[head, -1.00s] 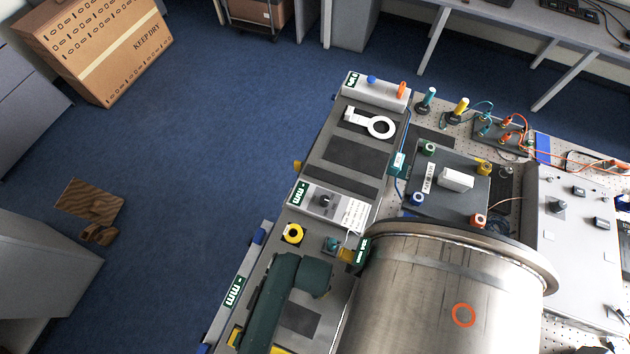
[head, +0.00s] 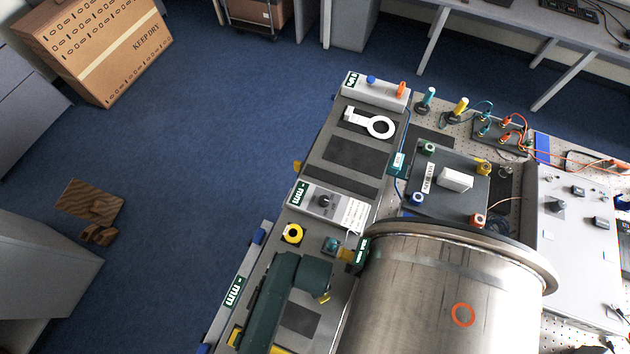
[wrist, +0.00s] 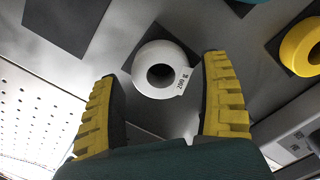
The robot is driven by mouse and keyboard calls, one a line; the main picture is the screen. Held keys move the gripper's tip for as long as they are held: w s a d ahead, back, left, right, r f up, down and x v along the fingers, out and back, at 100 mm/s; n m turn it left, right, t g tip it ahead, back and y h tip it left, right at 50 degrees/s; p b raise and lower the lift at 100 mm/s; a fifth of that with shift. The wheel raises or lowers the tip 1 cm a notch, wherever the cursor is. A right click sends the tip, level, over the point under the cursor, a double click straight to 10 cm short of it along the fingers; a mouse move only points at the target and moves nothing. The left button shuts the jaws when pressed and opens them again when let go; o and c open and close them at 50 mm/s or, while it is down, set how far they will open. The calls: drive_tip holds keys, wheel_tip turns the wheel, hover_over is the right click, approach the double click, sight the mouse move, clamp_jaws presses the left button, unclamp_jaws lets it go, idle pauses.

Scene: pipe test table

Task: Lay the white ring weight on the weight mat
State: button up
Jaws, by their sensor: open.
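The white ring weight (wrist: 160,69), marked 200 g, lies flat on a grey surface in the wrist view, partly over a dark square patch. My gripper (wrist: 164,98) is open, its yellow-padded fingers to either side of the ring's near part, with nothing held; I cannot tell its exact height. In the head view my green gripper (head: 325,297) is seen from above, and the ring weight is hidden there. A dark patch (wrist: 67,22) lies left of the ring in the wrist view; I cannot tell which dark patch is the weight mat.
A yellow ring (head: 292,233) sits beside a teal piece (head: 332,245) on the grey bench strip; the yellow ring (wrist: 303,46) also shows in the wrist view. A large steel drum (head: 440,285) stands close to the right of my arm. A white ring-ended piece (head: 380,127) lies farther back.

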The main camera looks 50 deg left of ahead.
wheel_tip(320, 180, up, 11)
drive_tip(key=shift+f, duration=0.2)
idle(0.4)
